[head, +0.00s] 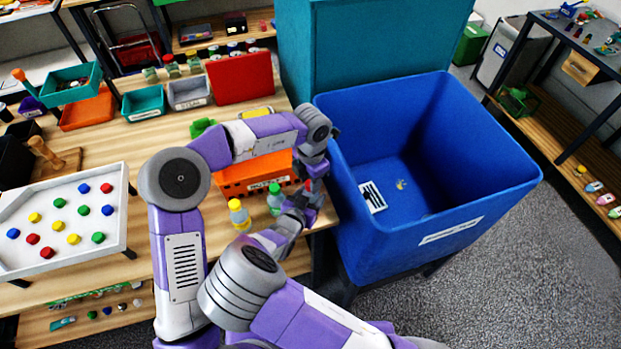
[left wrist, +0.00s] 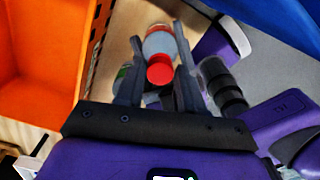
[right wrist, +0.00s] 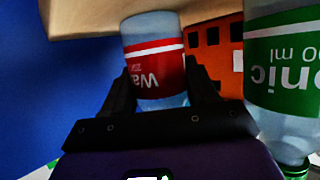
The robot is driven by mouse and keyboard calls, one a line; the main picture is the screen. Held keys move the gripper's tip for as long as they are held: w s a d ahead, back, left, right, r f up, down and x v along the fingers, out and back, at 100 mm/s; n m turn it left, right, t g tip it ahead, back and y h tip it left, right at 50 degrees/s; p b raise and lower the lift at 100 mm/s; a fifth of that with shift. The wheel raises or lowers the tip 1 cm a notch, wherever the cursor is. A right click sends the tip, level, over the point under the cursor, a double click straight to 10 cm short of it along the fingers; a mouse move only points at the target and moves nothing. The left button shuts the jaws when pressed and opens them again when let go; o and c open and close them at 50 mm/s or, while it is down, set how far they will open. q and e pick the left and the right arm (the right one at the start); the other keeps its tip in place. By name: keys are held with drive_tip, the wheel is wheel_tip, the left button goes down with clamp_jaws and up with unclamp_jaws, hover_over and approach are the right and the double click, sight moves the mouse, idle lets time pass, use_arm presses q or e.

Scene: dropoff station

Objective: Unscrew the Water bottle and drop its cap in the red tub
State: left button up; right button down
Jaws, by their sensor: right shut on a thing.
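The Water bottle (right wrist: 155,60) has a red and white label and shows upside down in the right wrist view. My right gripper (right wrist: 160,90) is shut on its body. Its red cap (left wrist: 160,70) lies between the fingers of my left gripper (left wrist: 160,60), which is open around it, with slim gaps at the sides. In the head view my left gripper (head: 311,170) is above my right gripper (head: 303,203), at the table's right edge; the arms mostly hide the bottle there. A red, flat-faced tub-like thing (head: 240,78) stands at the back; its inside is not visible.
A Tonic bottle (right wrist: 283,60) with a green cap stands close by my right gripper. A yellow-capped bottle (head: 238,214) stands left of it. An orange crate (head: 232,182) is behind them. A large blue bin (head: 460,235) stands right of the table. A white tray (head: 115,215) holds several caps.

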use_arm(q)
drive_tip(key=shift+o, duration=1.1)
wheel_tip(320, 180, up, 4)
drive_tip(key=shift+r, duration=0.15)
wheel_tip(320, 180, up, 4)
drive_tip(key=shift+f+n, duration=0.25)
drive_tip(key=shift+n, duration=0.15)
drive_tip(key=shift+c, duration=0.2)
drive_tip(key=shift+f, duration=3.95)
clamp_jaws()
